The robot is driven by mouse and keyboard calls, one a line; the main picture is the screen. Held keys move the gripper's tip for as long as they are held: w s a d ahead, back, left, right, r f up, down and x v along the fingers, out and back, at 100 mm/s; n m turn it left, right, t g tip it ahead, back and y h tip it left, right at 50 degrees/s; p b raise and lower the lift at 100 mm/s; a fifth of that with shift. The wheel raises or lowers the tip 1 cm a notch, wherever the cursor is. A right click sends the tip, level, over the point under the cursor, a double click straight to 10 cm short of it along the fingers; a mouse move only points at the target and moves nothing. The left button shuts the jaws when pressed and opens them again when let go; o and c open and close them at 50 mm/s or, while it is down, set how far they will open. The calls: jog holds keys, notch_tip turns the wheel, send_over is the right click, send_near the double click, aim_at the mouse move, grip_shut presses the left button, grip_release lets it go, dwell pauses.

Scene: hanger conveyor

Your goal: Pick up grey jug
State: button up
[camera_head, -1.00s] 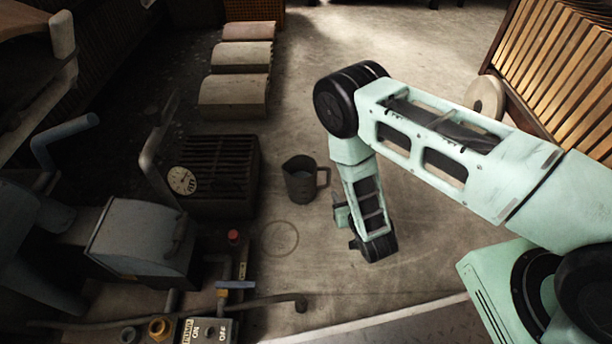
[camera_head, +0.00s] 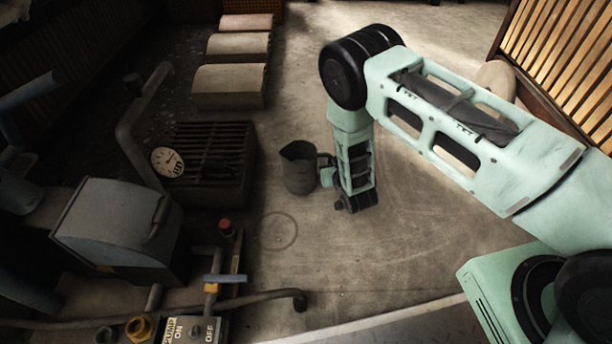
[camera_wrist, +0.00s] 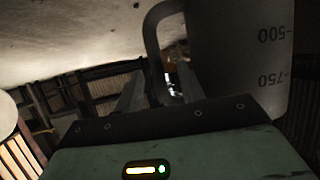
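The grey jug (camera_head: 298,170) stands upright on the floor beside the dark grated box. In the wrist view its grey wall (camera_wrist: 240,55) with volume marks fills the upper right, and its handle (camera_wrist: 153,45) curves down toward my gripper. My gripper (camera_head: 326,171) is low, just right of the jug, on its handle side. In the wrist view the two fingers of my gripper (camera_wrist: 160,88) stand apart, with the handle between them; I cannot tell whether either touches it. In the head view the handle is mostly hidden by the gripper.
The dark grated box (camera_head: 215,150) with a round gauge stands left of the jug. Pipes and a pump switch box (camera_head: 195,328) are at the lower left. Several pale blocks (camera_head: 228,85) lie behind. A slatted wooden structure (camera_head: 565,70) stands at the right. The floor in front is clear.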

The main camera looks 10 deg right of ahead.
jog(key=shift+b+x, duration=0.6)
jog(key=shift+x, duration=0.7)
jog(key=shift+r, duration=0.1)
grip_shut()
